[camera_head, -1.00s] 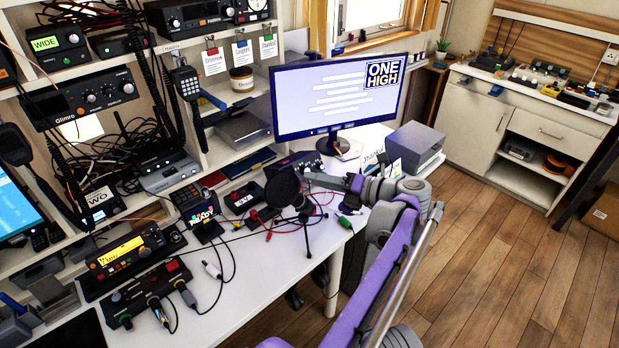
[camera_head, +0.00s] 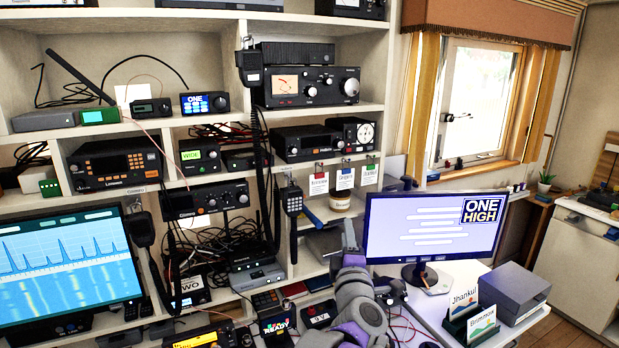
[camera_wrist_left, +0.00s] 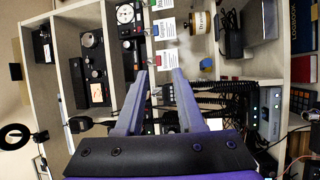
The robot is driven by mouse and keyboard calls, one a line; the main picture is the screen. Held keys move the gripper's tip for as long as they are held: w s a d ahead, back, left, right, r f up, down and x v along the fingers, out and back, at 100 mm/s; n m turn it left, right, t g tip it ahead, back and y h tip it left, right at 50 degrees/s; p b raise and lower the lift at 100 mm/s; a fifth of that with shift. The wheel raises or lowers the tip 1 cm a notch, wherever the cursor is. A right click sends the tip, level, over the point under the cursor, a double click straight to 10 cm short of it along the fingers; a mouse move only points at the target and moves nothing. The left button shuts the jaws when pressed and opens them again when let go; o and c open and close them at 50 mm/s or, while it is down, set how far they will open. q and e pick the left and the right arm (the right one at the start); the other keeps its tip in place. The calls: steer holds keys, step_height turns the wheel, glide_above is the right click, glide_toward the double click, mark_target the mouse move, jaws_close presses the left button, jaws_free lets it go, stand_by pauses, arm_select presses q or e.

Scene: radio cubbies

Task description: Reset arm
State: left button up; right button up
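My left arm, purple and grey, rises from the bottom centre of the head view. Its gripper (camera_head: 350,236) is in front of the shelves, just left of the monitor (camera_head: 430,228). In the left wrist view the two grey fingers of the left gripper (camera_wrist_left: 161,74) are spread apart with nothing held between them. Hanging colour-tabbed tags (camera_wrist_left: 164,28) and shelf radios show beyond the fingers. Whether the fingers touch anything cannot be told. My right gripper is not in view.
Shelves (camera_head: 385,108) full of radios stand behind the desk. A handheld radio (camera_head: 292,200) and a jar (camera_head: 340,200) are near the arm. A grey box (camera_head: 513,290) and name cards (camera_head: 465,298) sit on the desk's right side. Cables lie around the front.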

arm_select(q)
steer(key=s+a+f+m+g+p, duration=0.1)
steer(key=s+a+f+m+g, duration=0.3)
steer(key=s+a+f, duration=0.4)
steer(key=s+a+f+m+g+p, duration=0.2)
steer(key=s+a+f+m+g, duration=0.3)
steer(key=s, duration=1.1)
steer(key=s+a+f+m+g+p, duration=0.2)
steer(key=s+a+f+m+g, duration=0.3)
steer(key=s+a+f, duration=0.7)
steer(key=a+m, duration=0.1)
steer(key=m, duration=0.1)
steer(key=shift+s+f+m+y, duration=0.2)
steer(key=shift+s+m+y, duration=0.1)
steer(key=shift+m, duration=0.1)
